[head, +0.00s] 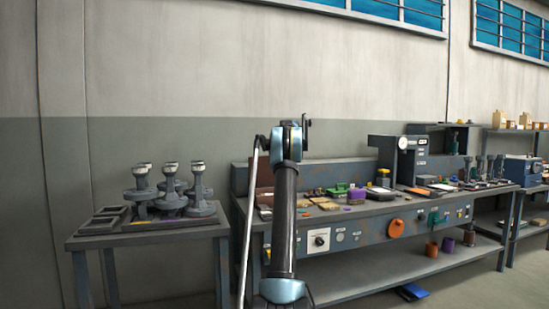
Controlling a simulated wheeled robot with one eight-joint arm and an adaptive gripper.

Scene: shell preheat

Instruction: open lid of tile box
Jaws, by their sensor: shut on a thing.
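My arm rises through the middle of the head view and hides part of the bench's left end. My gripper cannot be made out; it seems hidden behind the arm. A dark reddish-brown panel (264,174) shows just left of the arm at the bench's left end, roughly upright. It may be the lid of the tile box, but I cannot tell for sure. The rest of the box and any contact with my gripper are hidden.
The long grey workbench (352,235) holds small coloured pieces, a green tray (337,189), a purple block (356,194) and a gauge machine (398,158). A separate table (90,241) with pedestal-like stands (141,185) is at left, with a narrow gap between.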

